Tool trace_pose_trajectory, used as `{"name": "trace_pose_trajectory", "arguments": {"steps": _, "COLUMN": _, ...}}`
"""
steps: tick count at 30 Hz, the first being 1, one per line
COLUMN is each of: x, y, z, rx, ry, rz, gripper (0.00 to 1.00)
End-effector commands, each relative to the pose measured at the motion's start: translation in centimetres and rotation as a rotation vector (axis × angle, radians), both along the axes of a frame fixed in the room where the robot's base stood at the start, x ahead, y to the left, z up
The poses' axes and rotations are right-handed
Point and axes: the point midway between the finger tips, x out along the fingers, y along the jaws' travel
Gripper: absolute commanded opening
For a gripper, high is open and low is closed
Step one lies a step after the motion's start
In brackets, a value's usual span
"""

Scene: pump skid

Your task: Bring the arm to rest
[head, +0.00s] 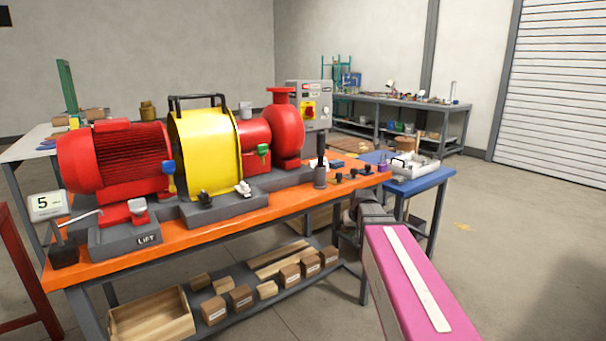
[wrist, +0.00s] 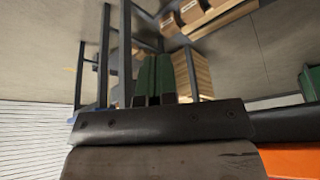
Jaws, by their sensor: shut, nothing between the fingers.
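My arm shows as a pink link with a white strip at the lower right of the head view, reaching toward the front right end of the orange bench (head: 255,215). Dark grey wrist parts show beyond it, near the bench end; the fingertips cannot be made out there. In the wrist view my gripper (wrist: 154,82) is at the middle, beyond a wide dark bar. Its fingers are together and hold nothing. The wrist view looks past the gripper at bench legs, shelf blocks and the floor.
The bench carries a red motor (head: 112,157), a yellow guard (head: 205,150) and a red pump (head: 284,130). A blue side table (head: 428,181) with a grey tray stands close behind my wrist. Wooden blocks (head: 241,297) lie on the lower shelf. The floor at right is clear.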

Motion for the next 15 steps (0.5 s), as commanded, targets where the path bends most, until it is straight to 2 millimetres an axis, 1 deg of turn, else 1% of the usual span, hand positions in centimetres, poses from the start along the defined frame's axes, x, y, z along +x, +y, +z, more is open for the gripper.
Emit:
{"name": "trace_pose_trajectory", "arguments": {"steps": 1, "x": -2.2, "y": 0.0, "z": -2.0, "rx": -0.002, "ry": 0.038, "rz": -0.003, "gripper": 0.00}}
{"name": "trace_pose_trajectory", "arguments": {"steps": 3, "x": -4.4, "y": 0.1, "z": -4.3, "rx": -0.006, "ry": 0.088, "rz": -0.007, "gripper": 0.00}}
{"name": "trace_pose_trajectory", "arguments": {"steps": 5, "x": -6.3, "y": 0.1, "z": -6.2, "rx": -0.009, "ry": 0.129, "rz": -0.010, "gripper": 0.00}}
{"name": "trace_pose_trajectory", "arguments": {"steps": 6, "x": -7.7, "y": 0.1, "z": -7.4, "rx": -0.011, "ry": 0.156, "rz": -0.013, "gripper": 0.00}}
{"name": "trace_pose_trajectory", "arguments": {"steps": 8, "x": -9.7, "y": 0.1, "z": -9.1, "rx": -0.014, "ry": 0.199, "rz": -0.018, "gripper": 0.00}}
{"name": "trace_pose_trajectory", "arguments": {"steps": 9, "x": -11.0, "y": 0.1, "z": -10.2, "rx": -0.016, "ry": 0.225, "rz": -0.021, "gripper": 0.00}}
{"name": "trace_pose_trajectory", "arguments": {"steps": 12, "x": -13.9, "y": 0.1, "z": -12.3, "rx": -0.021, "ry": 0.283, "rz": -0.025, "gripper": 0.00}}
{"name": "trace_pose_trajectory", "arguments": {"steps": 15, "x": -16.2, "y": 0.1, "z": -13.8, "rx": -0.027, "ry": 0.328, "rz": -0.030, "gripper": 0.00}}
